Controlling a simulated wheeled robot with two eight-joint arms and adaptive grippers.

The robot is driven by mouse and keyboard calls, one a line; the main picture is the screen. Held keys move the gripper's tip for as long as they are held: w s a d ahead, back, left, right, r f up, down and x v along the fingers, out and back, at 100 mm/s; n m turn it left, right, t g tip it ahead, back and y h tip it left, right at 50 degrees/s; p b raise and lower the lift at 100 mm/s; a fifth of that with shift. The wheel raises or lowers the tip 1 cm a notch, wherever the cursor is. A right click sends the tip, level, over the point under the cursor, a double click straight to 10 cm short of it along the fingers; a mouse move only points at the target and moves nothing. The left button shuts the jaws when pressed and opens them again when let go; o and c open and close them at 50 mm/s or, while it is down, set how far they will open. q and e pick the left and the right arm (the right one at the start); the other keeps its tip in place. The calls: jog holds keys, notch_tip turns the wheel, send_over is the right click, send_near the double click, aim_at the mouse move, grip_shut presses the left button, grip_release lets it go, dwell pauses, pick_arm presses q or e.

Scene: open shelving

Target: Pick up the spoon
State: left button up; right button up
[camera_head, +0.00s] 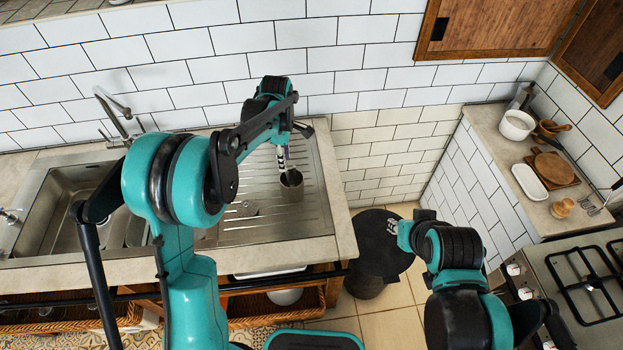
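A thin light-and-dark striped piece shows between the gripper and the cup. I cannot tell whether it is a spoon handle or part of a finger. My arm hides much of the gripper, so its opening is unclear. No spoon can be made out for certain; a wooden spoon-like utensil (556,127) lies by a bowl on the right counter. My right gripper (396,226) is over the floor near a round dark bin; its fingers are not clear.
The steel sink (62,215) with its tap (118,115) is at the left. A dark round-topped bin (372,262) stands right of the sink counter. The right counter holds a white pot (516,125), boards and a white dish (529,182). A stove (590,290) is nearer.

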aim_at(287, 175)
pick_arm(q)
jog(key=shift+w+d+f, duration=0.25)
jog(key=shift+d+f+n, duration=0.1)
jog(key=shift+f+n, duration=0.2)
jog(key=shift+f, duration=0.1)
jog(key=f+b, duration=0.1)
jog(key=f, duration=0.6)
jog(key=shift+s, duration=0.2)
grip_shut()
